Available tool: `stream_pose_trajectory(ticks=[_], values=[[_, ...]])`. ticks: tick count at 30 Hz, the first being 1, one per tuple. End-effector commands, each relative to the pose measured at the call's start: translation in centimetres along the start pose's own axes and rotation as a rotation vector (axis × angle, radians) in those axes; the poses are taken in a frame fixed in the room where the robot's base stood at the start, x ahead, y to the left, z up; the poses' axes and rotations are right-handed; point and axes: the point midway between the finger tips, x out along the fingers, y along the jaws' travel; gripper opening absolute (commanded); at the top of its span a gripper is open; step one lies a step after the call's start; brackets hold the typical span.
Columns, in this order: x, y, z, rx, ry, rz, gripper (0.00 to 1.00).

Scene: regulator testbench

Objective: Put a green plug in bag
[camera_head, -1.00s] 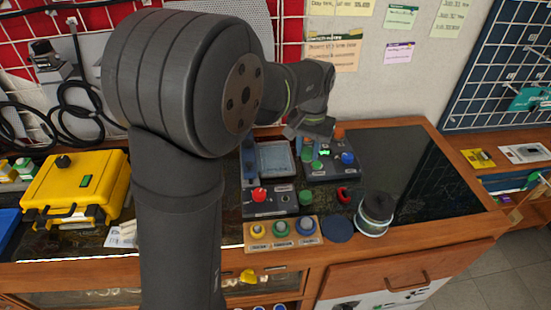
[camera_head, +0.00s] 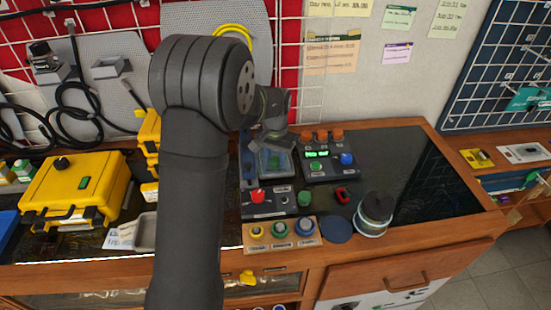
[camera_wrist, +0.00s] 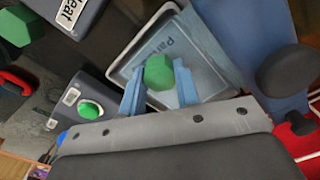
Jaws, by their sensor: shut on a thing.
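In the wrist view, my gripper (camera_wrist: 159,92) has its two blue fingers closed on a green plug (camera_wrist: 159,72). Behind the plug is a clear bag (camera_wrist: 190,62) with a light rim and printed text that is partly covered. In the head view, my gripper (camera_head: 275,147) is above the bag (camera_head: 275,170) on the bench, and a green patch shows just below it. The height of the plug over the bag is hard to tell; I cannot see whether they touch.
A panel with a lit green display (camera_head: 317,154) and several knobs stands right of the bag. A control box with a red knob (camera_head: 257,195) is in front. A dark jar (camera_head: 375,213) stands at front right. A yellow case (camera_head: 75,190) is at left. The dark bench top (camera_head: 400,160) is clear at right.

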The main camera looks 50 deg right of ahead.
Motion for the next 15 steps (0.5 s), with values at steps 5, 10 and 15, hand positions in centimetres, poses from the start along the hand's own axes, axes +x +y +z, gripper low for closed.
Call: stream_pose_trajectory(ticks=[5, 10, 15], values=[[0.06, 0.01, -0.05, 0.000, 0.003, 0.000, 0.08], [0.33, 0.02, -0.04, 0.000, 0.002, 0.000, 0.08], [0.34, 0.02, -0.05, 0.000, 0.002, 0.000, 0.51]])
